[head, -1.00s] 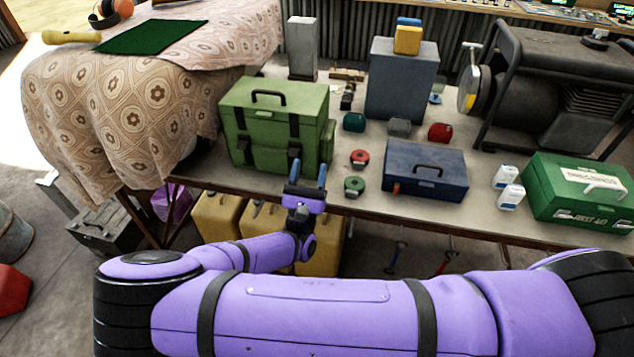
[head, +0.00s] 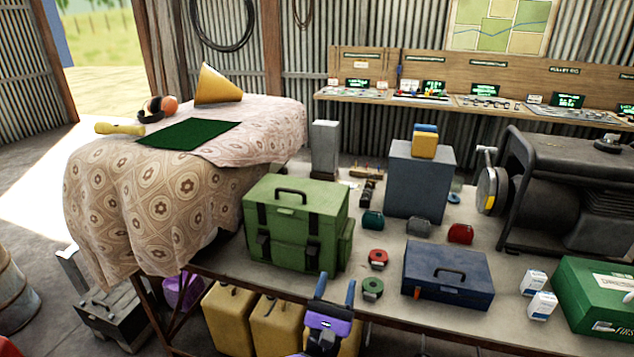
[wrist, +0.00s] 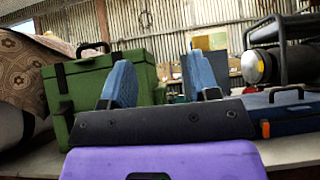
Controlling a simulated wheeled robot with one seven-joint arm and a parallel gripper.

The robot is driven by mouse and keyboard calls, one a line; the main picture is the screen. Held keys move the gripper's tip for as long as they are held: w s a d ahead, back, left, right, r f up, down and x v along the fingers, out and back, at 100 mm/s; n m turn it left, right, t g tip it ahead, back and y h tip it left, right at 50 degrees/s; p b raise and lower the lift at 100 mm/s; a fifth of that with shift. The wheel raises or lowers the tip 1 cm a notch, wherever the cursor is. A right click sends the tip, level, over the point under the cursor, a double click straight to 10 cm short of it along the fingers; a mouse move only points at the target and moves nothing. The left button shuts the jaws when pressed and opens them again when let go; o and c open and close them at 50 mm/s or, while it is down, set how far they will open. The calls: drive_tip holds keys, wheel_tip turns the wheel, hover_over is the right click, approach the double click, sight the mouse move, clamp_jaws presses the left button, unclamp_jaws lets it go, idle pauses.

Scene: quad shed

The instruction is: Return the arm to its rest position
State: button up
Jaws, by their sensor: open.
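My gripper (head: 335,291) is in the lower middle of the head view, in front of the table's near edge, with its two blue fingers apart and nothing between them. In the wrist view my gripper (wrist: 161,82) also shows open and empty. Behind it to the left stands the green tool case (head: 296,222), which also shows in the wrist view (wrist: 84,88). To its right lies the blue toolbox (head: 447,274), also at the right of the wrist view (wrist: 284,112). Most of my arm is below the head view's lower edge.
The table (head: 385,320) holds tape rolls (head: 373,288), a grey box (head: 418,182), a generator (head: 560,195) and a green first aid box (head: 598,298). Yellow cans (head: 276,322) stand below. A cloth-covered mound (head: 150,215) is at left.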

drive_tip(key=s+d+r+m+g+h, duration=0.2)
drive_tip(key=d+r+m+g, duration=0.5)
drive_tip(key=d+m+g, duration=0.55)
drive_tip(key=s+d+r+m+g+h, duration=0.1)
drive_tip(key=s+d+r+m+g, duration=0.1)
drive_tip(key=d+r+m+g, duration=1)
drive_tip(key=s+r+m+t+y, duration=0.4)
drive_tip(key=s+r+m+y, duration=0.3)
drive_tip(key=s+r+y, duration=0.6)
drive_tip(key=shift+s+a+r, duration=0.15)
drive_tip(key=shift+s+r, duration=0.6)
drive_tip(key=shift+s, duration=0.2)
drive_tip(key=shift+c, duration=0.4)
